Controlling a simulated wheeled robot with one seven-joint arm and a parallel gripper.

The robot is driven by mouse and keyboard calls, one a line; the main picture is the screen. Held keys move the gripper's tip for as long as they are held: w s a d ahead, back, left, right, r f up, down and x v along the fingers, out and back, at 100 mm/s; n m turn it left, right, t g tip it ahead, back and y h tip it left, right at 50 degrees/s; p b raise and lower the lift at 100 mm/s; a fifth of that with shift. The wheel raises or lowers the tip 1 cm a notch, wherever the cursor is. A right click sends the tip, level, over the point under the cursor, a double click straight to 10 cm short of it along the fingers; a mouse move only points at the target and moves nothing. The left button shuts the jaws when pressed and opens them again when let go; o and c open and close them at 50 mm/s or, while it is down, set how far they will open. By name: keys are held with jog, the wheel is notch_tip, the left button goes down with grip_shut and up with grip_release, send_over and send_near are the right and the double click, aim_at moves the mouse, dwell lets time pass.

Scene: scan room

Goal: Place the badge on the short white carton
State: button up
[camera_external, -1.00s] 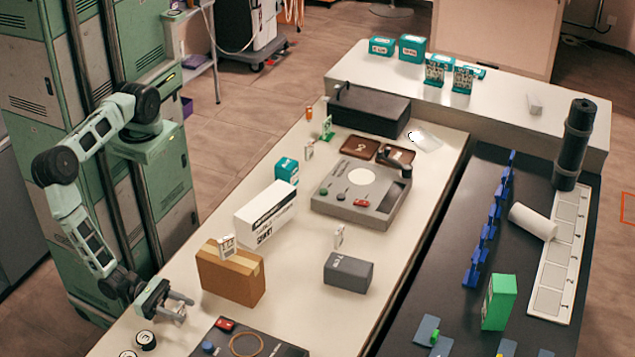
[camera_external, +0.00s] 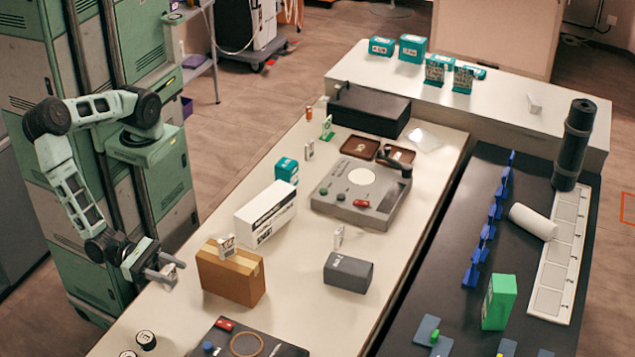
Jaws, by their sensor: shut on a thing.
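A white carton (camera_external: 262,222) with black print lies on the pale table, left of its middle; it is the only large white carton I see. My gripper (camera_external: 171,268) is over the table's left edge, in front and to the left of that carton. It is shut on a small pale thing, apparently the badge (camera_external: 168,271), which the fingers partly hide. The held thing is above the table and apart from the carton. Its markings are too small to read.
A brown carton (camera_external: 232,280) with a small white card (camera_external: 227,246) on top stands between my gripper and the white carton. A grey box (camera_external: 348,272), a grey device (camera_external: 362,193) and a dark tray (camera_external: 255,340) are on the table. Two round items (camera_external: 145,340) sit near the front left.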

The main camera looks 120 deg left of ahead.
notch_tip(320, 180, up, 12)
jog(key=n+g+y+p, duration=0.3)
jog(key=n+g+y, duration=0.8)
jog(key=n+y, duration=0.3)
send_over(266, 201)
notch_tip(266, 201, down, 5)
jog(key=m+y, duration=0.1)
notch_tip(266, 201, down, 11)
jog(key=shift+s+r+p, duration=0.1)
jog(key=shift+r+p, duration=0.1)
jog(key=shift+p, duration=0.8)
jog(key=shift+f, duration=0.2)
jog(key=o, duration=1)
jog(key=shift+c, duration=0.2)
